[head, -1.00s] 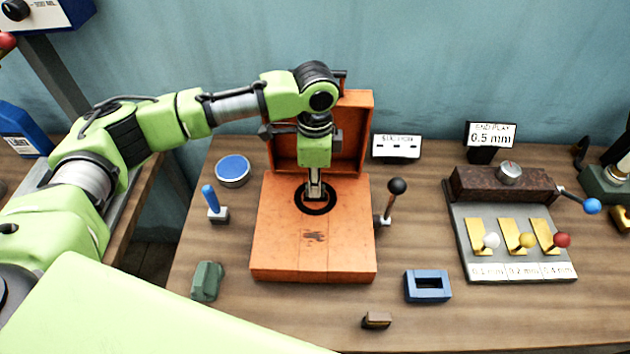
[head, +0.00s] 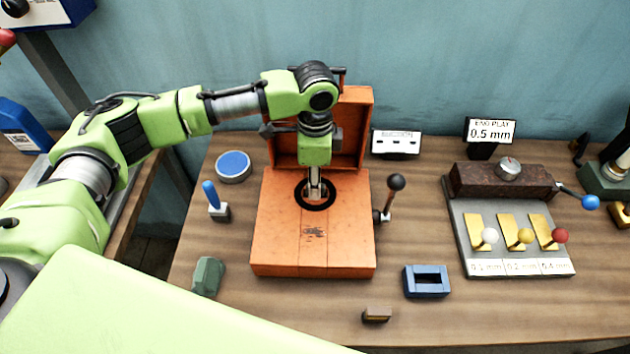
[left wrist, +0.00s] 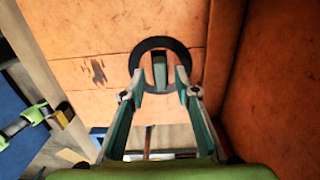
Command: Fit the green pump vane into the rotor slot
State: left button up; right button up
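An orange pump housing (head: 275,240) stands on the bench, with a dark ring (head: 302,202) around an opening in its top. The ring also shows in the left wrist view (left wrist: 180,52). My left gripper (head: 315,188) points straight down over this opening. In the left wrist view its fingertips (left wrist: 159,75) are apart, at either side of the ring. A narrow grey-green piece (left wrist: 159,68), seemingly the vane, shows between them inside the ring, with gaps on both sides. I cannot tell how deep it sits; the rotor slot is not clearly visible. My right gripper is out of view.
An orange lid (head: 353,125) stands upright behind the housing. A black-knobbed lever (head: 396,182) is at its right, a blue-handled tool (head: 210,195) at its left. A gauge fixture (head: 500,182) stands right.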

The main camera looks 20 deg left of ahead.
pick_arm(q)
notch_tip(320, 180, up, 12)
jog(key=b, duration=0.2)
jog(key=shift+f, duration=0.15)
jog(key=shift+f, duration=0.1)
dwell(0.4)
